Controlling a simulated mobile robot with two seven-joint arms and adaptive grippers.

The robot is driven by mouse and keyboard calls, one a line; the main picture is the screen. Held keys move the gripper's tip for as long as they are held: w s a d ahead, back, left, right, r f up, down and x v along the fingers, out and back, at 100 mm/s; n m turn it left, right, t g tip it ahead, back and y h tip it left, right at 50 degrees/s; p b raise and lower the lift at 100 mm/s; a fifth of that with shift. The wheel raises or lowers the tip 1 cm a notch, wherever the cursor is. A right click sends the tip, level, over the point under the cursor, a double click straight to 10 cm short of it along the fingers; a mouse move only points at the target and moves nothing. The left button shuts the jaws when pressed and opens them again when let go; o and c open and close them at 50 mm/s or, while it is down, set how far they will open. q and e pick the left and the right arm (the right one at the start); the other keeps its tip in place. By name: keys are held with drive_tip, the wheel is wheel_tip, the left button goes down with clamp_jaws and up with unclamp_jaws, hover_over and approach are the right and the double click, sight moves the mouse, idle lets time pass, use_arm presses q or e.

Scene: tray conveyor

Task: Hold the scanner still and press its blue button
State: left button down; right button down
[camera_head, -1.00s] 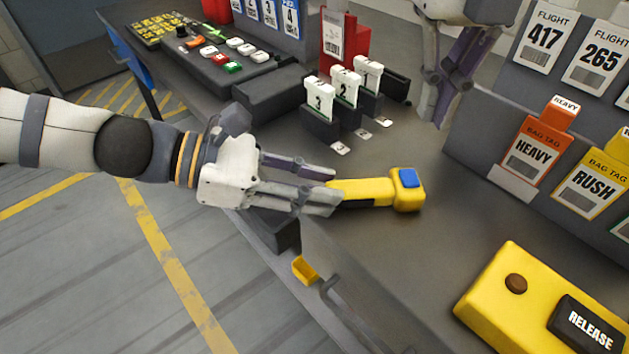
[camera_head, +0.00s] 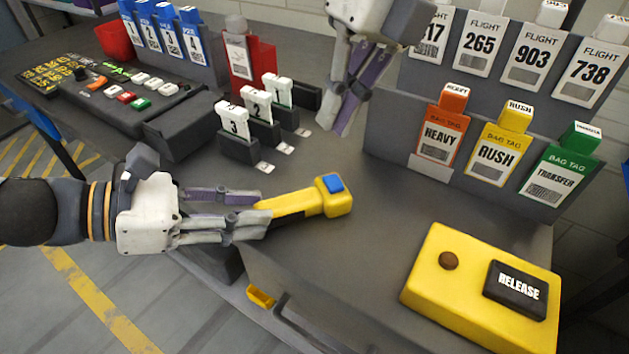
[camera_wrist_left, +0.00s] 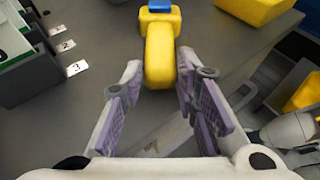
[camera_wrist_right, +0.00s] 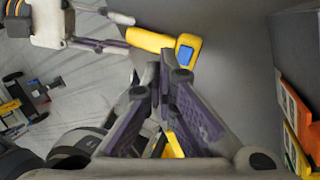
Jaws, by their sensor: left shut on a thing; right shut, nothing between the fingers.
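The yellow scanner (camera_head: 296,204) lies on the dark worktop, its blue button (camera_head: 333,183) facing up at its right end. My left gripper (camera_head: 262,215) is shut on the scanner's handle end from the left. In the left wrist view the yellow scanner (camera_wrist_left: 160,55) extends ahead from between the fingers, the blue button (camera_wrist_left: 160,6) partly cut off at the top. My right gripper (camera_head: 342,130) is shut and empty, above the worktop behind the scanner and apart from it. In the right wrist view the blue button (camera_wrist_right: 183,88) shows just beyond the fingertips (camera_wrist_right: 160,65).
A yellow box (camera_head: 420,290) with a brown knob and black RELEASE button stands at the front right. Numbered white tags (camera_head: 234,122) in dark holders stand behind the scanner. A bag tag rack (camera_head: 400,145) is at the back right. Worktop between scanner and release box is clear.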

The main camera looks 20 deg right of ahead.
sight(336, 177)
use_arm(q)
drive_tip(key=shift+d, duration=0.1)
use_arm(e)
drive_tip(key=n+y, duration=0.1)
drive_tip(key=r+n+t+y, duration=0.1)
drive_tip(key=y, duration=0.1)
drive_tip(key=r+n+t+y, duration=0.1)
drive_tip(key=y, duration=0.1)
drive_tip(key=shift+w+d, duration=0.2)
drive_tip(key=shift+d, duration=0.15)
drive_tip(key=shift+f, duration=4.4)
drive_tip(key=shift+f, duration=0.45)
